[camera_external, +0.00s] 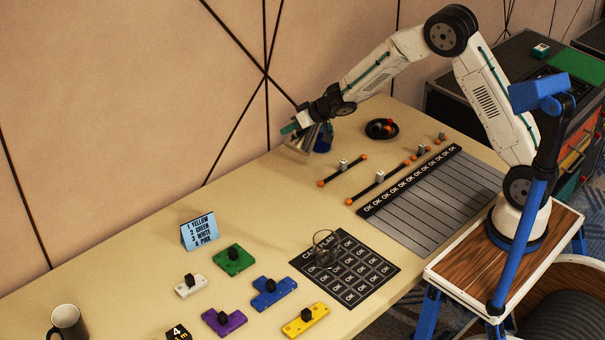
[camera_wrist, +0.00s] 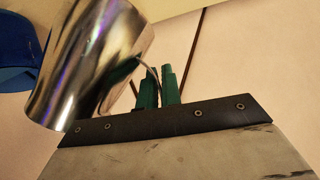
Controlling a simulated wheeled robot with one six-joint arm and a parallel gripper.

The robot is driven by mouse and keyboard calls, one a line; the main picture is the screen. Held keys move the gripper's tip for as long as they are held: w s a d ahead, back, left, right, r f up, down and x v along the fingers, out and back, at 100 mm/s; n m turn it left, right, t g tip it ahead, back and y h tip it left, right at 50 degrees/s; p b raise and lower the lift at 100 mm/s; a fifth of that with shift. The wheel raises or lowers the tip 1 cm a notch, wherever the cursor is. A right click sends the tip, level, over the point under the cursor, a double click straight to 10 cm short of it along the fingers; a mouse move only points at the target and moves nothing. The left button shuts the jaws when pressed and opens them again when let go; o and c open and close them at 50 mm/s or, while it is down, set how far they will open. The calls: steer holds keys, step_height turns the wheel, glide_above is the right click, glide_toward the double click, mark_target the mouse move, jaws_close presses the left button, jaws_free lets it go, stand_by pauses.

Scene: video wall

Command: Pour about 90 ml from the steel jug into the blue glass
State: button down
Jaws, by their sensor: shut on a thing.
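My gripper (camera_external: 290,128) is at the far left end of my outstretched arm, above the back part of the table. Its green fingers (camera_wrist: 158,88) are shut on the thin handle of the steel jug (camera_wrist: 95,62). The shiny jug is tilted in the wrist view, and it also shows below my gripper in the external view (camera_external: 302,141). The blue glass (camera_external: 324,142) is just right of the jug there, partly hidden by my gripper and the jug. Part of it shows at the left edge of the wrist view (camera_wrist: 18,50). I cannot see any liquid or stream.
A dark round dish (camera_external: 381,129) stands to the right of the glass. Orange-ended rods (camera_external: 342,170) and a striped dark board (camera_external: 430,205) lie nearer. Coloured blocks (camera_external: 233,260), a blue card (camera_external: 199,231) and a mug (camera_external: 67,322) occupy the front left. The wall (camera_external: 120,90) is close behind my gripper.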

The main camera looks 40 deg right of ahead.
mark_target(288, 142)
steer(key=shift+a+f+n+h+b, duration=0.1)
steer(key=shift+a+f+n+h, duration=0.15)
steer(key=shift+f, duration=0.2)
steer(key=shift+a+f+n+h+b, duration=0.1)
steer(key=shift+f+n+h+b, duration=0.05)
steer(key=shift+f+h, duration=0.3)
steer(key=shift+a+f+n+h+b, duration=0.1)
steer(key=shift+a+f+n+h, duration=0.1)
steer(key=shift+f, duration=0.3)
steer(key=shift+s+a+f+n+t+h+b, duration=0.15)
steer(key=shift+a+f+n+h+b, duration=0.2)
steer(key=shift+f, duration=0.3)
steer(key=shift+a+f+n+t+h+b, duration=0.1)
steer(key=shift+a+f+h, duration=0.35)
steer(key=shift+f, duration=0.25)
steer(key=shift+s+a+f+n+t+h+b, duration=0.15)
steer(key=shift+a+f+h+b, duration=0.2)
steer(key=shift+f, duration=0.3)
steer(key=shift+a+f+n+h, duration=0.5)
steer(key=shift+a+f+h, duration=0.15)
steer(key=shift+f+h, duration=0.25)
steer(key=shift+a+f+n+t+h, duration=0.25)
steer(key=shift+f+n+t+h, duration=0.2)
steer(key=shift+f+h, duration=0.4)
steer(key=shift+f, duration=0.1)
